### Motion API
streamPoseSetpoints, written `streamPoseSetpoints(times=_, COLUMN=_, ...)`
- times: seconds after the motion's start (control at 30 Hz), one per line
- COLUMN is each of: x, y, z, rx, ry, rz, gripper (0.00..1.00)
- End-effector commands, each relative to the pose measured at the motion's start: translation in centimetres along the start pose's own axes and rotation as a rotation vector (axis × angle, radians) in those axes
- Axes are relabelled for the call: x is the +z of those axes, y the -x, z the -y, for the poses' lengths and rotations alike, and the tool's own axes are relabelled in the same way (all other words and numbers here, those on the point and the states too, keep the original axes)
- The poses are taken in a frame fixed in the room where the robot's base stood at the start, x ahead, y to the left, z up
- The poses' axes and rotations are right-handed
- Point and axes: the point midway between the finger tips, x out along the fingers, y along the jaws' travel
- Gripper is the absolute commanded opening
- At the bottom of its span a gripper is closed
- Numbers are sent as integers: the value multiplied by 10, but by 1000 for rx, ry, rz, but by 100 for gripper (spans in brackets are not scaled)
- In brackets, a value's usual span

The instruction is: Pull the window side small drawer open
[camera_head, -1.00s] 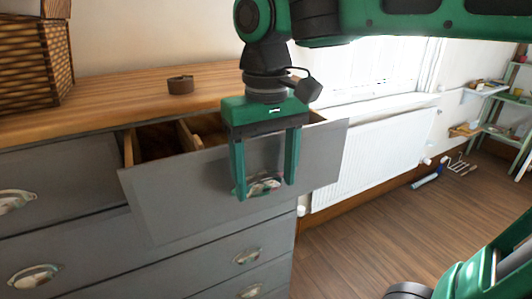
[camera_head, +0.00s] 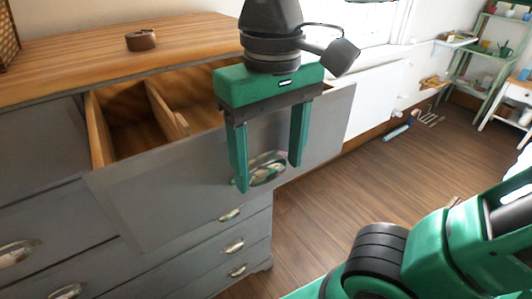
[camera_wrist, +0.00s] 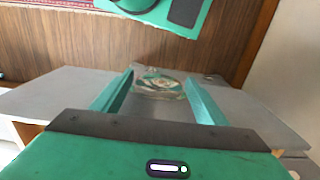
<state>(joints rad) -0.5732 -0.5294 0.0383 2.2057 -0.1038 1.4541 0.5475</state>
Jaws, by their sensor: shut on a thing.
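The window side small drawer (camera_head: 150,205) is the top right drawer of a grey dresser with a wooden top. It is pulled well out, and its wooden inside with a divider shows. Its metal cup handle (camera_head: 266,169) sits between the green fingers of my gripper (camera_head: 270,180), which points down at the drawer front. The gripper is shut on the handle. In the wrist view the handle (camera_wrist: 158,84) shows between the two fingertips, against the grey front. Exact finger contact is partly hidden.
A small brown round dish (camera_head: 141,40) stands on the dresser top (camera_head: 80,62). A white radiator (camera_head: 375,100) is under the window at right. A green shelf (camera_head: 480,75) stands farther right. The wooden floor (camera_head: 345,190) in front is clear.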

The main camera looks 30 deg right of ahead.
Motion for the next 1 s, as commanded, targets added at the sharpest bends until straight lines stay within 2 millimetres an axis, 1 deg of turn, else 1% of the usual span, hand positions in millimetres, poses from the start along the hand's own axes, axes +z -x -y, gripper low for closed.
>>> streamPoseSetpoints(times=0.03, x=0, y=1, z=-1, rx=1, ry=-4, rz=3, gripper=27)
streamPoseSetpoints(times=0.07, x=0, y=1, z=-1, rx=1, ry=-4, rz=2, gripper=72)
streamPoseSetpoints(times=0.1, x=0, y=1, z=-1, rx=1, ry=-4, rz=2, gripper=77)
streamPoseSetpoints(times=0.37, x=0, y=1, z=0, rx=0, ry=-2, rz=1, gripper=77)
streamPoseSetpoints(times=0.5, x=-1, y=8, z=0, rx=-1, ry=-1, rz=-1, gripper=77)
streamPoseSetpoints(times=0.57, x=-1, y=15, z=0, rx=-1, ry=0, rz=-2, gripper=77)
streamPoseSetpoints(times=0.9, x=-2, y=77, z=0, rx=-2, ry=0, rz=-2, gripper=77)
streamPoseSetpoints(times=1.0, x=-2, y=91, z=-1, rx=-1, ry=0, rz=0, gripper=77)
